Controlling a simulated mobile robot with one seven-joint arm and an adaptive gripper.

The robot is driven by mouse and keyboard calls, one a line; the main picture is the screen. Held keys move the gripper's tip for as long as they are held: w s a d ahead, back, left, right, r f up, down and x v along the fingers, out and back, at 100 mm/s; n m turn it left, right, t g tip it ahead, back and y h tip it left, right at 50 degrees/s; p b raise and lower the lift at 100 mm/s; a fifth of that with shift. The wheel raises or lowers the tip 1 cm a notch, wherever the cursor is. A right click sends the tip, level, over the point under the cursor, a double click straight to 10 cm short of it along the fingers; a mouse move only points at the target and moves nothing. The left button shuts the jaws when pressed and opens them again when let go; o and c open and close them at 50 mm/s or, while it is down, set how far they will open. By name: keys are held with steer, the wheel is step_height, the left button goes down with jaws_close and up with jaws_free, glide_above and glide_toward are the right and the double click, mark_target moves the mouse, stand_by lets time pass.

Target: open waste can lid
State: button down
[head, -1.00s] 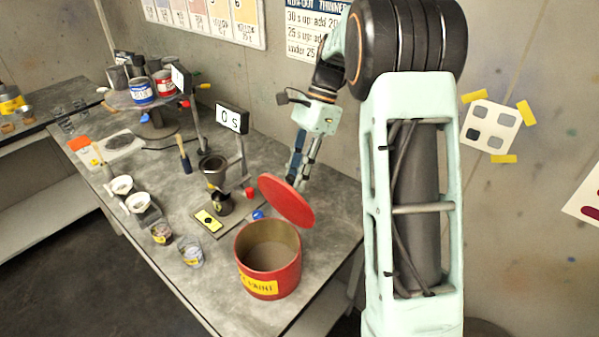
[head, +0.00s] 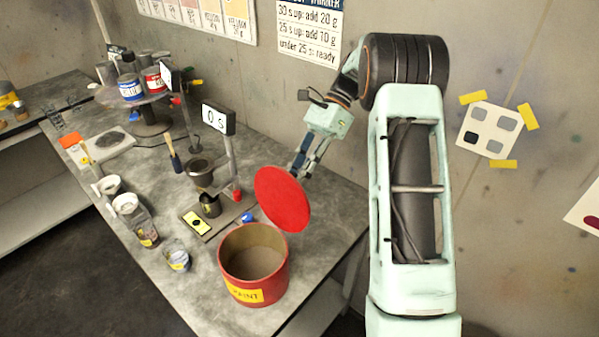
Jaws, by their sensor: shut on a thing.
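The red waste can (head: 270,287) with a yellow label stands near the front edge of the grey workbench. Its mouth is uncovered and its inside shows. The round red lid (head: 282,199) is tilted up steeply above the can's far right side, its flat face towards me. My gripper (head: 297,170) is behind the lid's upper right edge, shut on the lid. The fingertips are partly hidden by the lid, so the exact contact does not show.
A stand with a "0 S" sign (head: 218,118) and a dark cup (head: 210,204) is left of the lid. Paint cans (head: 131,88) sit on a round stand at the back. The wall is close behind my arm.

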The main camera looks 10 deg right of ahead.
steer(key=shift+a+f, duration=0.15)
steer(key=shift+f, duration=0.2)
steer(key=c, duration=2)
jaws_free()
steer(key=shift+c, duration=0.2)
steer(key=o, duration=0.4)
steer(key=shift+w+a, duration=0.15)
steer(key=shift+a, duration=0.1)
steer(key=shift+d+r, duration=0.15)
steer(key=shift+v, duration=3.7)
steer(key=shift+r, duration=0.1)
